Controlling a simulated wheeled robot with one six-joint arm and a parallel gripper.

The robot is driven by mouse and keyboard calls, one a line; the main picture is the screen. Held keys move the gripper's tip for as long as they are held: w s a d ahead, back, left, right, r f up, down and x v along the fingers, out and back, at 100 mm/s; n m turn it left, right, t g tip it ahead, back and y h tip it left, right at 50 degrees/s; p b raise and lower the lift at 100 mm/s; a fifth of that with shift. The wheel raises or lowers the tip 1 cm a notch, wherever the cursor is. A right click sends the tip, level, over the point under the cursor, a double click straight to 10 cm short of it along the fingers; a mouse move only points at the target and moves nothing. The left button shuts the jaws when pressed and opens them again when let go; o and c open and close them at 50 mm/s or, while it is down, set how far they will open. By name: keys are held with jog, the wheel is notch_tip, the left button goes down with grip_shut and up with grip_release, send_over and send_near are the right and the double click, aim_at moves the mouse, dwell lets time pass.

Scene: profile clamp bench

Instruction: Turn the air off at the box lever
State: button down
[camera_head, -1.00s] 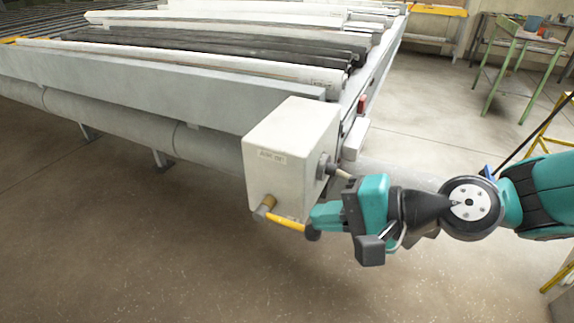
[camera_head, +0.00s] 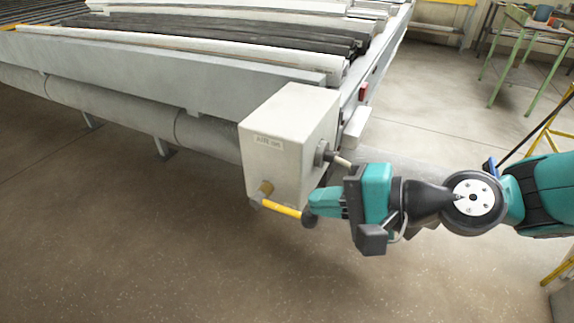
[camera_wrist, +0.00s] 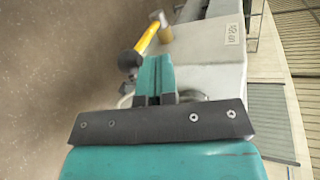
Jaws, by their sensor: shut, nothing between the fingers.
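The grey-white air box (camera_head: 285,160) sits at the near corner of the long bench, with a small label on its front.
A dark round fitting with a light stub (camera_head: 325,153) sticks out of the box's right side, close above my gripper. The bench (camera_head: 190,83) carries long white and dark profiles. A green-legged table (camera_head: 520,50) stands far right. The floor in front is clear.

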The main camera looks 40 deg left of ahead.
jog(key=w+d+r, duration=0.4)
jog(key=d+r, duration=0.2)
jog(key=d, duration=0.2)
jog(key=shift+r, duration=0.35)
jog(key=shift+d, duration=0.15)
jog(key=s+d+r+n+t+h+p, duration=0.1)
jog(key=s+d+t+h, duration=0.1)
jog(key=d, duration=0.6)
jog(key=s+d+r+n+t+h+p, duration=0.1)
jog(key=d+h, duration=0.3)
jog(key=d, duration=0.5)
jog(key=s+d+r+n+t+h+p, duration=0.2)
jog(key=s+d+n, duration=0.1)
jog(key=d, duration=0.6)
jog(key=shift+s+d+r+t+h, duration=0.15)
jog(key=shift+s+r+t+h, duration=0.15)
jog(key=shift+s+h, duration=0.1)
